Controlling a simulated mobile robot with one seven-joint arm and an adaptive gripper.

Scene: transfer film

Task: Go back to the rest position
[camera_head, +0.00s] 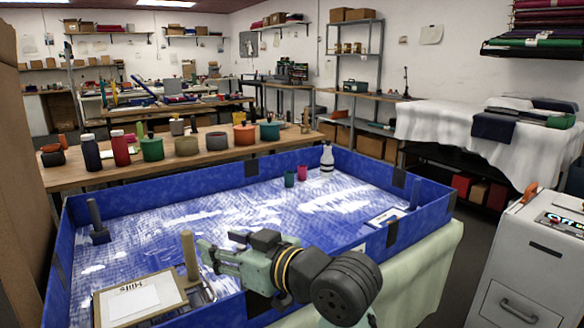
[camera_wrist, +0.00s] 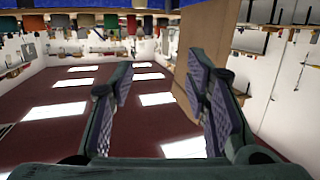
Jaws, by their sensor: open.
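My gripper (camera_head: 205,255) is over the near part of the blue-walled tray, pointing left. It is open. In the wrist view my gripper (camera_wrist: 165,90) shows its two fingers spread, with nothing between them. That view is upside down and looks across the room. A wooden upright rod (camera_head: 189,256) shows just left of the fingertips in the head view; whether it touches them I cannot tell.
The blue tray (camera_head: 66,240) has a wet-looking, patterned floor. A white bottle (camera_head: 327,158), a green cup (camera_head: 290,179) and a pink cup (camera_head: 302,172) stand at its back. A labelled board (camera_head: 140,299) lies near left. A grey cabinet (camera_head: 535,265) stands at right.

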